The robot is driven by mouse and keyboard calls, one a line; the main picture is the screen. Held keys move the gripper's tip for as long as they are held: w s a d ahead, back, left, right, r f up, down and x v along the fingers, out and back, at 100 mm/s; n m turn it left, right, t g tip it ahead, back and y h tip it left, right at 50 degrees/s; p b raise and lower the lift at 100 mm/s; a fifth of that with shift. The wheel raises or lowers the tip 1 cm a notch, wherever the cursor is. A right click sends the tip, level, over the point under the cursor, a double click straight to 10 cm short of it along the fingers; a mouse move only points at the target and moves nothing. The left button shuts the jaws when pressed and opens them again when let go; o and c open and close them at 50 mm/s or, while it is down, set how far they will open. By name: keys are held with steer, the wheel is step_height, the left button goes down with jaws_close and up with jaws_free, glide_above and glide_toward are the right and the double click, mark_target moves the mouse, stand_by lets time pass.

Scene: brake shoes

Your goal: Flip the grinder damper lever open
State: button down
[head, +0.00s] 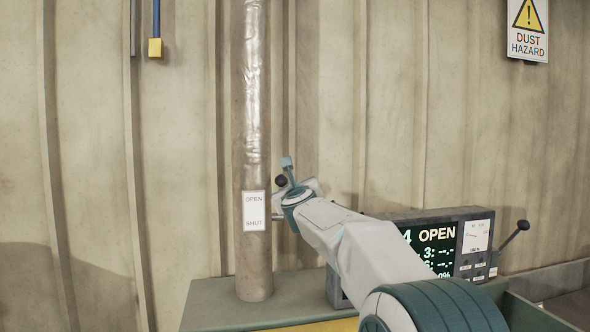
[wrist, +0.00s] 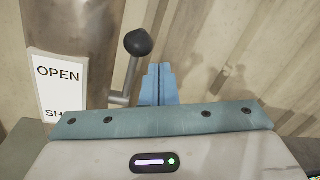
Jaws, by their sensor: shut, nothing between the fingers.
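The damper lever is on the right side of the vertical duct pipe (head: 252,130). Its black ball knob (head: 281,181) shows in the head view, left of my gripper. In the wrist view the knob (wrist: 138,42) stands on a metal rod rising from a short pivot stub, so the lever points up. A white label (head: 253,211) on the pipe reads OPEN above and SHUT below; the knob is higher than OPEN. My gripper (head: 287,163) is shut and empty; its blue fingers (wrist: 158,85) are just right of the rod. Whether they touch it I cannot tell.
A console (head: 440,246) with a screen reading OPEN stands right of the pipe, partly behind my arm. Another black-knobbed lever (head: 522,225) sticks out at its right. The pipe stands on a green bench (head: 215,300). A corrugated wall is close behind.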

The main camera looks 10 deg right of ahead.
steer(key=s+r+p, duration=0.4)
steer(key=r, duration=0.4)
steer(key=shift+a+r, duration=0.25)
steer(key=shift+a, duration=0.05)
steer(key=shift+s, duration=0.1)
stand_by(0.5)
